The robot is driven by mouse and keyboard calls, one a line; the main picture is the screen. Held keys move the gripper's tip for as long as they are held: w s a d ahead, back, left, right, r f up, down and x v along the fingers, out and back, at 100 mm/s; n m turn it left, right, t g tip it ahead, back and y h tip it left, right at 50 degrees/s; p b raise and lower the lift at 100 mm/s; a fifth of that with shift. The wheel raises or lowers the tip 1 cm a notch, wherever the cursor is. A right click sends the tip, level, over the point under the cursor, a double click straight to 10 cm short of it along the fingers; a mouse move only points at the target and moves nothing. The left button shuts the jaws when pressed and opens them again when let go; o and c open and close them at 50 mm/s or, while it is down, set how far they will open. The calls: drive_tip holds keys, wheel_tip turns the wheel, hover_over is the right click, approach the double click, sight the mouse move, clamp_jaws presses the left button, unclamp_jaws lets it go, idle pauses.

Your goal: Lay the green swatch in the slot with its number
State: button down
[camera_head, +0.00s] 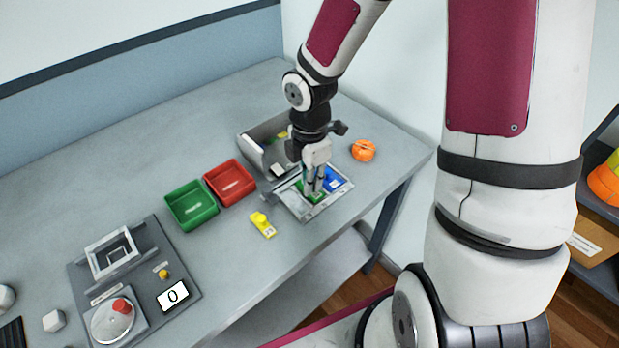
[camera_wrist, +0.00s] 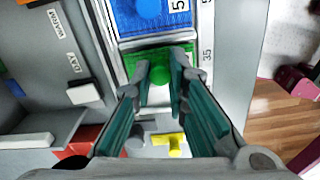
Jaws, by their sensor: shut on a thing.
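The green swatch (camera_head: 310,197), a flat piece with a round knob, is at my gripper over the slotted tray (camera_head: 305,214). In the wrist view the green swatch (camera_wrist: 133,65) lies beside the blue swatch (camera_wrist: 130,22), which carries a partly cut-off number. My gripper (camera_head: 315,190) points down with its fingers on both sides of the green knob; the wrist view shows my gripper (camera_wrist: 160,76) shut on it. The tray rim (camera_wrist: 207,85) reads "35" beside the green swatch. I cannot tell whether the swatch is seated or just above the slot. Any number on it is hidden.
A yellow swatch (camera_head: 263,225) lies left of the tray. Red (camera_head: 230,182) and green (camera_head: 192,205) bins stand further left. A grey compartment box (camera_head: 251,151) is behind my gripper, an orange object (camera_head: 363,150) to the right. A panel (camera_head: 190,275) displaying 0 sits front left.

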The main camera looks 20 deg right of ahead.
drive_tip(key=shift+f, duration=0.15)
drive_tip(key=c, duration=1.5)
unclamp_jaws()
drive_tip(key=shift+o, duration=0.5)
drive_tip(key=o, duration=0.3)
wheel_tip(320, 180, up, 6)
drive_tip(key=p, duration=0.5)
drive_tip(key=shift+s+p, duration=0.1)
drive_tip(key=shift+p, duration=0.2)
